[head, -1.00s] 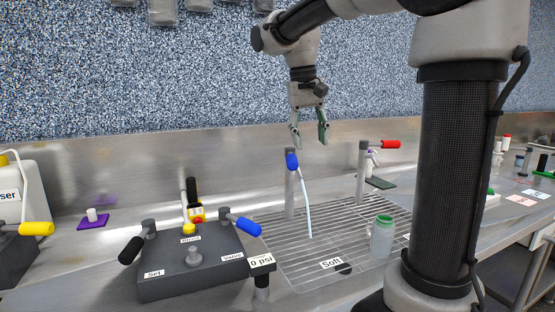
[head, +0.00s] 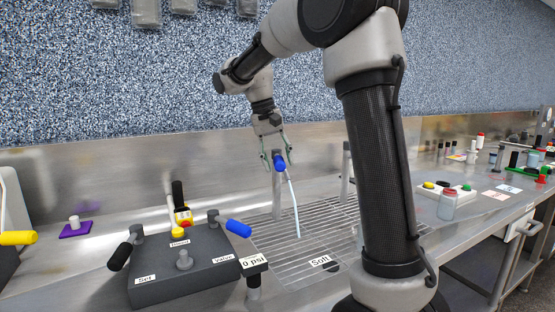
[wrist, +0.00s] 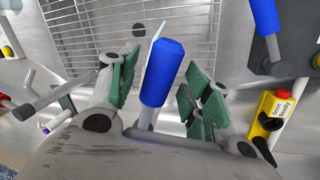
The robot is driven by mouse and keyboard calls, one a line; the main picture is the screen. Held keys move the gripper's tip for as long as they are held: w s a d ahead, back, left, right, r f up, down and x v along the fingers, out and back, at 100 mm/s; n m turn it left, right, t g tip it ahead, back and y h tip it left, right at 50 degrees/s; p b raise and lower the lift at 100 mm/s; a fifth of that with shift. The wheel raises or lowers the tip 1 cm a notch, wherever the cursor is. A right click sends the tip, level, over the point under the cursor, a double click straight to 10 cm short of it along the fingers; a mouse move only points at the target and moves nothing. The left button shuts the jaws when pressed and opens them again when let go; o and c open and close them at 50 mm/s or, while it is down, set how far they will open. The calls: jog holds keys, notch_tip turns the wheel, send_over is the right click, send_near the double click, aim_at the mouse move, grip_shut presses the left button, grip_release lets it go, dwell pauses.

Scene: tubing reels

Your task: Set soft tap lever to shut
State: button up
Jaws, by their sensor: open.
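The soft tap has a grey post (head: 277,195) and a blue lever (head: 279,163). A thin pale stream (head: 293,205) runs from its top down to the grate by the "Soft" label (head: 321,261). My gripper (head: 276,158) is open at the lever, with one finger on each side of it. In the wrist view the blue lever (wrist: 163,72) stands between the green-padded fingers of my gripper (wrist: 158,88). Gaps show on both sides near its upper end; contact lower down is unclear.
A second tap post (head: 346,165) stands to the right, partly behind my arm; its red lever (wrist: 23,111) shows in the wrist view. A grey control box (head: 190,270) with black and blue handles stands left of the grate (head: 310,215). A jar (head: 447,205) stands further right.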

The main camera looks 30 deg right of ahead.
grip_shut()
dwell(0.3)
jog(key=w+a+m+g+y, duration=0.1)
jog(key=w+a+m, duration=0.4)
jog(key=m, duration=0.4)
jog(key=shift+w+a+m+g+y, duration=0.3)
jog(key=shift+w+m+y, duration=0.1)
jog(key=shift+w, duration=0.25)
dwell(0.3)
